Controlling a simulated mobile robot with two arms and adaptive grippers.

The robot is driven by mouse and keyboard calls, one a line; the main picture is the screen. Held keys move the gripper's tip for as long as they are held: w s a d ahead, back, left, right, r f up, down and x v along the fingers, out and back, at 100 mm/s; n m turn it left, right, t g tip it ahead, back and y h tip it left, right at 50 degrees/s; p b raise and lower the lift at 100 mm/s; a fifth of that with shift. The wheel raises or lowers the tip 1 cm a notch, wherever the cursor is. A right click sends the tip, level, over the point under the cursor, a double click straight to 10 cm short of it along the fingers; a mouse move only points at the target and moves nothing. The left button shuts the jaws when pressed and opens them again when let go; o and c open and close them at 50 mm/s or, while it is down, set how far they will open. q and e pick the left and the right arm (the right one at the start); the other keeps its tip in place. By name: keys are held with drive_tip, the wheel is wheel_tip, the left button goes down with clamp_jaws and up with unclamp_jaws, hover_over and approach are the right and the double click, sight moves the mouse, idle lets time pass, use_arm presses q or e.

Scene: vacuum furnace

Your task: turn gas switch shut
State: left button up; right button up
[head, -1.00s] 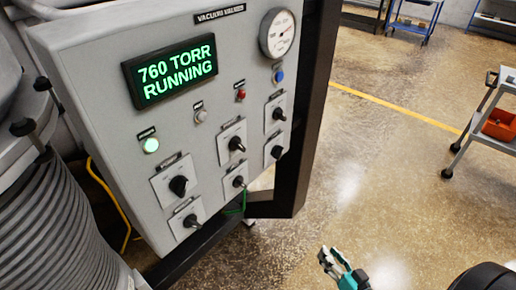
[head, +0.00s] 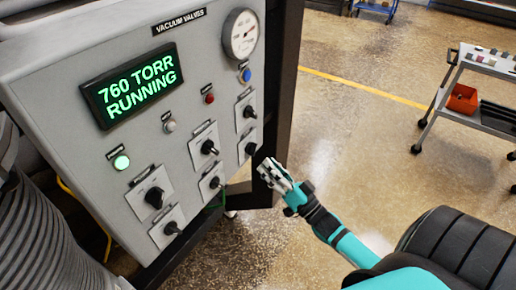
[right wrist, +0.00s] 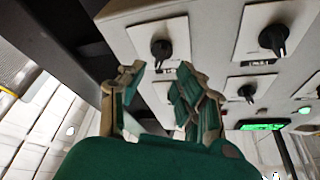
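The panel carries several black rotary switches on pale plates; their small labels are too blurred to tell which is the gas switch. The lower switch of the right column (head: 250,148) is closest to my right gripper (head: 273,174), which is just right of and below it by the panel edge. In the right wrist view this switch (right wrist: 160,48) shows beyond the fingertips, its handle pointing down in the picture. My right gripper (right wrist: 155,82) is open, with its fingers apart and nothing visible between them. My left gripper is not in view.
The display (head: 130,85) reads 760 TORR RUNNING. A gauge (head: 240,34) sits at the panel's top right. A dark upright post (head: 288,80) stands right beside the panel. A cart with a red bin (head: 461,99) stands far right; floor between is clear.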

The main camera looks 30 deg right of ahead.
sight(255, 151)
drive_tip(key=p+x, duration=0.1)
drive_tip(key=x, duration=0.4)
drive_tip(key=shift+w+r, duration=0.1)
drive_tip(key=shift+w, duration=0.25)
drive_tip(key=shift+s+a, duration=0.1)
clamp_jaws()
